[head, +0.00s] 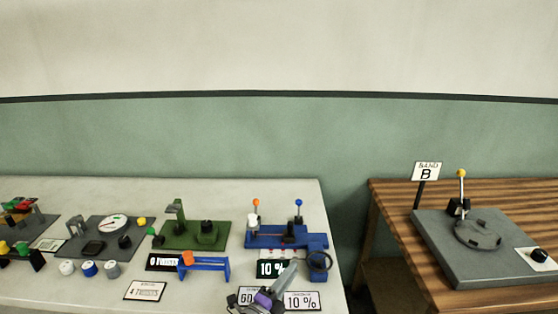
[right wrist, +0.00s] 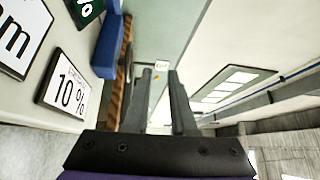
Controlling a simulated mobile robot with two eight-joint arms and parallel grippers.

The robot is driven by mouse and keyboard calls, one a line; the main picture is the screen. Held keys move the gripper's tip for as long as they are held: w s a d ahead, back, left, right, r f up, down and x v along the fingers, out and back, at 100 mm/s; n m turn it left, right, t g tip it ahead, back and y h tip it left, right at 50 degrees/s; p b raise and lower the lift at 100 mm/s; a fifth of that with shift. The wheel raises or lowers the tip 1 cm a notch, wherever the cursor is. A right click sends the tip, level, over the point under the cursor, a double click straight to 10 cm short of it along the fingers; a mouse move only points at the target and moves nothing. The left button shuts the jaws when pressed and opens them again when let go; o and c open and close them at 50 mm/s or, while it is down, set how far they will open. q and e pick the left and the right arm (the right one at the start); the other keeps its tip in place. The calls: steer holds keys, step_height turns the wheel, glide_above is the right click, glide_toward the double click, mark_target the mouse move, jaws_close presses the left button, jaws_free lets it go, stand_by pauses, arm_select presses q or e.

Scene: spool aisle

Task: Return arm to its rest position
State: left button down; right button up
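My right gripper (head: 287,273) shows at the bottom middle of the head view, in front of the blue device (head: 285,240) and near the "10 %" cards. It is grey with a purple part behind the fingers. In the right wrist view its two dark fingers (right wrist: 159,90) stand apart with an empty gap between them. Nothing is held. My left gripper is not in view in the head view.
The pale table (head: 200,299) carries several devices, including a green one (head: 190,236), a dial unit (head: 110,232) and knobs. A white "10 %" card (head: 303,301) lies close to the gripper. Right, across a gap, a wooden table (head: 395,210) bears a grey machine (head: 480,265) and "BAND B" sign (head: 426,171).

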step_height(320, 180, up, 13)
steer(key=s+n+t+y+p, duration=0.2)
steer(key=n+y+p, duration=0.2)
steer(key=n+y, duration=1.15)
steer(key=s+d+f+n+g+h+p, duration=0.2)
steer(key=s+d+f+n+g, duration=0.2)
steer(key=s, duration=0.8)
steer(key=s+d+f+n+g+h+p, duration=0.1)
steer(key=s+d+f+n+g+h, duration=0.1)
steer(key=s+d+f+n+g, duration=0.3)
steer(key=s+d+f+g, duration=0.3)
steer(key=s+d+f, duration=0.1)
steer(key=s, duration=0.3)
steer(key=shift+s+d+h+p, duration=0.35)
steer(key=shift+s+d, duration=0.05)
steer(key=shift+d, duration=0.45)
